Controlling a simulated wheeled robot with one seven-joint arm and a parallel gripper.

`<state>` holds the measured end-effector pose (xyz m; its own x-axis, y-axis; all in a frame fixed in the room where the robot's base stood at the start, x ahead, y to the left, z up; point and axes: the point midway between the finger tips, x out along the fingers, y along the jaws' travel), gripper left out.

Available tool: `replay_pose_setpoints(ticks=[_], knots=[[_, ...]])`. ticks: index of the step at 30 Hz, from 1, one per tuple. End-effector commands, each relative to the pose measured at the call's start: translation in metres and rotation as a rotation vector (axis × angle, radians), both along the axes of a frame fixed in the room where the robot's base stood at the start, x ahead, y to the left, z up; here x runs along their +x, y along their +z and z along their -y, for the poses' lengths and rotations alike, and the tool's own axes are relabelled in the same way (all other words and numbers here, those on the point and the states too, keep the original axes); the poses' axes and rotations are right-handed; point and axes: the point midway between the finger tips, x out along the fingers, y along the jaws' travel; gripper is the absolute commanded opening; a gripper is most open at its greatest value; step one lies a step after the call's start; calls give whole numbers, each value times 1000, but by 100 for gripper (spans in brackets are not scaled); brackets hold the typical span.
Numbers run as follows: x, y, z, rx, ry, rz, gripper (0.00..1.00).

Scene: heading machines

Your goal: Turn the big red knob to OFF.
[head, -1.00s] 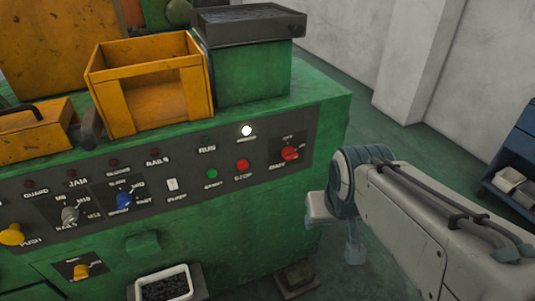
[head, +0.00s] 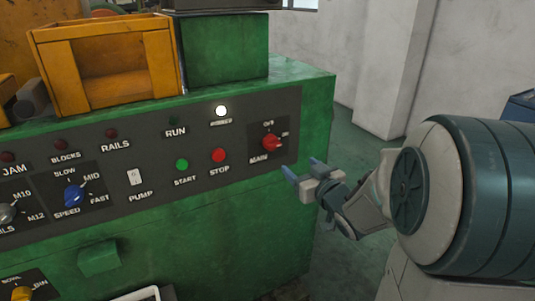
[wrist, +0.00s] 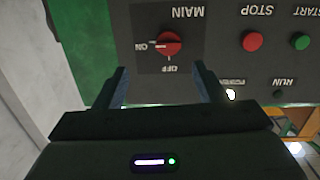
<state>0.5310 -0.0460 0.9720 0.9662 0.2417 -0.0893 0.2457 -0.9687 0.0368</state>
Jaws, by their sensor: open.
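The big red knob (head: 271,143) sits at the right end of the machine's dark panel, above the word MAIN. The wrist view shows the knob (wrist: 170,45) upside down, with its pale pointer mark toward ON and OFF at another side. My gripper (head: 303,168) is open and empty, just right of and below the knob in the head view. In the wrist view its two fingers (wrist: 161,72) point toward the panel on either side of the knob's line, apart from it. Nothing hides the knob.
A red STOP button (head: 219,155) and a green START button (head: 182,165) are left of the knob. A lit white lamp (head: 221,111) is above them. A blue SPEED knob (head: 74,195) is farther left. Open floor lies right of the machine.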

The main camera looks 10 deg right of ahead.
Motion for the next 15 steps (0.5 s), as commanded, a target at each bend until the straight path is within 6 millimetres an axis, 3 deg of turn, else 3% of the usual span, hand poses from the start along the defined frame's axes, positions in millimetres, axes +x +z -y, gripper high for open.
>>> replay_pose_setpoints(ticks=[1, 8, 15], knots=[[0, -8, 0, 21, 19, 23, 64], [4, -5, -6, 62, 69, 77, 64], [41, -5, -18, 63, 72, 77, 64]])
